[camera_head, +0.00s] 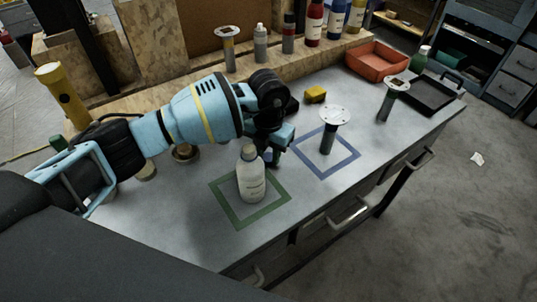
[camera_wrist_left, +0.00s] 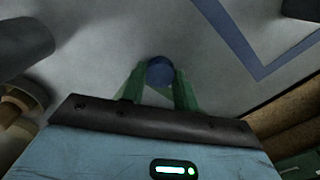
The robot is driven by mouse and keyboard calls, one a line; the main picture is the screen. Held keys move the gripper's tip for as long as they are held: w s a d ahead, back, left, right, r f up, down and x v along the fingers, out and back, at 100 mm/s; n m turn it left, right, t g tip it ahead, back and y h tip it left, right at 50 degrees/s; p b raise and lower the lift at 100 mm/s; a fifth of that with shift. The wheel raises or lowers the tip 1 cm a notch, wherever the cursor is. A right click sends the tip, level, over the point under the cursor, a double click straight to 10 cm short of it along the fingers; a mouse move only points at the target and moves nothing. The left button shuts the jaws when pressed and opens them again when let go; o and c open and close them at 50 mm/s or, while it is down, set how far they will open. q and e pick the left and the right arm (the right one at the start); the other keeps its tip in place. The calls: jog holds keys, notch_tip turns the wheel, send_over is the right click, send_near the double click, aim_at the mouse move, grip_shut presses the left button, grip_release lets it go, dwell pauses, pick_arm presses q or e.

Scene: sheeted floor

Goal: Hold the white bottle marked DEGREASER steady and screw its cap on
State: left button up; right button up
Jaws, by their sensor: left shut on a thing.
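The white bottle (camera_head: 251,178) stands upright inside a green square outline (camera_head: 240,221) on the grey bench. Its label is too small to read. My left gripper (camera_head: 271,153) is just behind and to the right of the bottle's top, low over the bench. In the left wrist view its two fingers (camera_wrist_left: 159,88) are closed on a small round dark-blue thing, which looks like a cap (camera_wrist_left: 160,70). In the head view the gripper and bottle hide this cap. I cannot tell whether the gripper touches the bottle. My right gripper is not in view.
A post with a white disc (camera_head: 335,116) stands in a blue square outline (camera_head: 351,163) to the right. A yellow block (camera_head: 316,94), orange tray (camera_head: 377,62) and black tray (camera_head: 433,96) lie farther back. A round brown thing (camera_head: 185,153) sits below my arm. The bench front is clear.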

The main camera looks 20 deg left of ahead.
aim_at(267, 157)
pick_arm(q)
jog(key=shift+r, duration=0.15)
jog(key=shift+r, duration=0.25)
notch_tip(267, 157, up, 3)
jog(key=shift+a+f, duration=0.1)
jog(key=shift+a, duration=0.05)
jog(key=s+a, duration=0.2)
jog(key=a, duration=0.2)
jog(key=s+a, duration=0.3)
jog(key=s+a+r, duration=0.1)
jog(key=s+a, duration=0.2)
jog(key=a, duration=0.1)
jog(key=shift+a, duration=0.35)
jog(key=shift+s+a+r+b, duration=0.15)
jog(key=shift+s+a+b, duration=0.15)
jog(key=shift+s+a, duration=0.25)
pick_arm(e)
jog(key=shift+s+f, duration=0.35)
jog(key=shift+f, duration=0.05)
pick_arm(q)
jog(key=shift+w, duration=0.1)
